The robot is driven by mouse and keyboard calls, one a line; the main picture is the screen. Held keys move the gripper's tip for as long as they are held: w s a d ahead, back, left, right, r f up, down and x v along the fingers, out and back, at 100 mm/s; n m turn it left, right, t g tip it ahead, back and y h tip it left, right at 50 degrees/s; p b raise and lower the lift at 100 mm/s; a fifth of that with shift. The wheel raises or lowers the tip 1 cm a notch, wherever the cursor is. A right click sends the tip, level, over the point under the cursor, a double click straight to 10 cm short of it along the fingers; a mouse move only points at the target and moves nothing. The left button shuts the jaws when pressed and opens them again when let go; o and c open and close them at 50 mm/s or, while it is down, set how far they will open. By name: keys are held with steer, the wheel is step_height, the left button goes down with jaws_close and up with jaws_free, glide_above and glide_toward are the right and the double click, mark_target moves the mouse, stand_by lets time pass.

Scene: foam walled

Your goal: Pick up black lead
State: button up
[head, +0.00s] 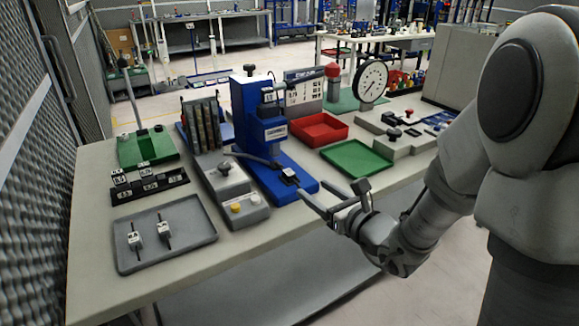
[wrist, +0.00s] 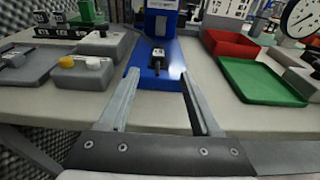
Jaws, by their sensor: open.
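A small black piece (head: 289,176) with a pale top lies on the blue base (head: 305,188) of an upright blue machine; it may be the black lead, but its shape is too small to be sure. In the wrist view the black piece (wrist: 158,60) sits ahead, between the lines of my fingers. My gripper (head: 338,192) is open and empty, in front of the table's near edge and short of the blue base. In the wrist view both fingers of my gripper (wrist: 159,80) are spread and touch nothing.
A grey tray (head: 190,246) at left holds two small white-labelled pieces with dark stems. A grey box with yellow and white knobs (head: 247,214) stands left of the blue base. A green tray (head: 356,172) and red bin (head: 318,143) stand right. Bare tabletop lies along the front edge.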

glide_toward(287, 171)
steer(key=shift+w+a+f+b, duration=0.15)
steer(key=shift+w+a+f, duration=0.15)
steer(key=shift+w, duration=0.3)
steer(key=shift+w+a+f+b, duration=0.15)
steer(key=shift+w+a+f, duration=0.15)
steer(key=shift+w, duration=0.35)
steer(key=shift+r+b+x, duration=0.15)
steer(key=shift+b+x, duration=0.1)
steer(key=shift+x, duration=1.1)
steer(key=shift+r+b+x, duration=0.15)
steer(key=shift+b+x, duration=0.1)
steer(key=shift+x, duration=1.05)
steer(key=shift+a, duration=0.1)
jaws_close()
